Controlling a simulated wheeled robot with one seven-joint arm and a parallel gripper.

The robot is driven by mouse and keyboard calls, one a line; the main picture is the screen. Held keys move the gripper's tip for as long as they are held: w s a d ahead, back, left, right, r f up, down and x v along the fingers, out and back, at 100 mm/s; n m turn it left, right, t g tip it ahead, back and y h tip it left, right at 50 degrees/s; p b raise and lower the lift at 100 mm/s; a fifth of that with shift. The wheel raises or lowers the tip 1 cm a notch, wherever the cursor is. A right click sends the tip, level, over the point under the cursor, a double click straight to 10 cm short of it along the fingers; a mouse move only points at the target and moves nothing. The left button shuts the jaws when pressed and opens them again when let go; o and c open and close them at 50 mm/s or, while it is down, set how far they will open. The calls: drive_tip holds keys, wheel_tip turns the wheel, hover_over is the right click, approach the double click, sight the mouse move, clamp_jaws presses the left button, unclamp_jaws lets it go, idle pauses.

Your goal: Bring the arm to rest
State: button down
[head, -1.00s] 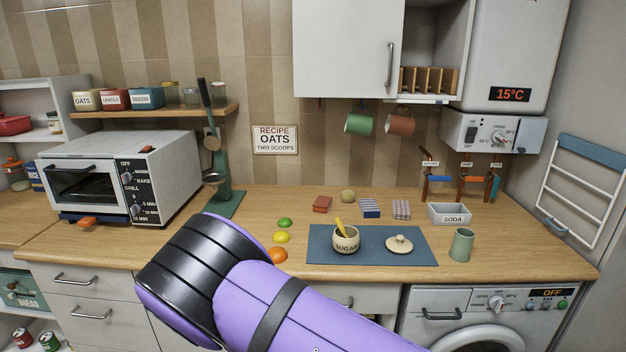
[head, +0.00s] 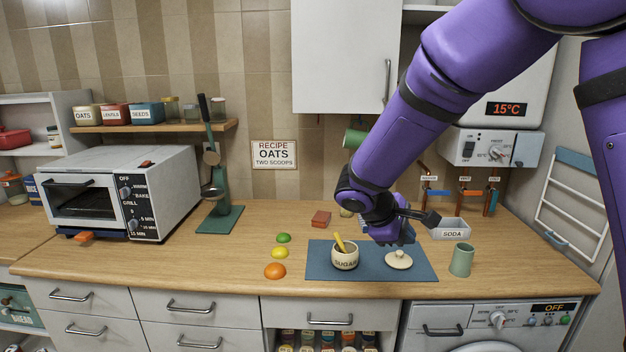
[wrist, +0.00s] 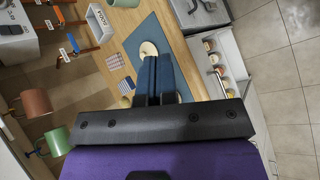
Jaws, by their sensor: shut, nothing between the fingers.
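My purple arm reaches down from the upper right in the head view. My gripper (head: 403,236) hangs over the right part of the blue mat (head: 320,268), just behind and above the round cream lid (head: 398,260). In the wrist view the two blue fingers of my gripper (wrist: 155,60) are together with nothing between them. The lid (wrist: 148,48) shows just beyond the fingertips; I cannot tell a small gap from contact. The sugar pot (head: 345,258) stands open on the mat with a yellow handle sticking out. In the wrist view the fingers mostly hide it.
A green cup (head: 462,253) and the soda box (head: 449,229) stand to the right. An orange (head: 275,271), a lemon (head: 280,253) and a lime (head: 284,238) lie left of the mat. Jars (wrist: 214,60) show below the counter. My arm covers part of the wall cupboard.

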drive_tip(key=s+d+r+m+g+y, duration=0.1)
drive_tip(key=s+d+r+m+y, duration=0.25)
drive_tip(key=s+d+r, duration=0.3)
drive_tip(key=s+d+r+m+t+y, duration=0.1)
drive_tip(key=s+r+m, duration=0.3)
drive_tip(key=s, duration=0.7)
drive_tip(key=s+d+r+m+t+y, duration=0.2)
drive_tip(key=s+d+r+m+y, duration=0.1)
drive_tip(key=s, duration=0.8)
drive_tip(key=shift+d+r+m+y, duration=0.15)
drive_tip(key=shift+r+m+y, duration=0.25)
drive_tip(key=shift+r, duration=0.25)
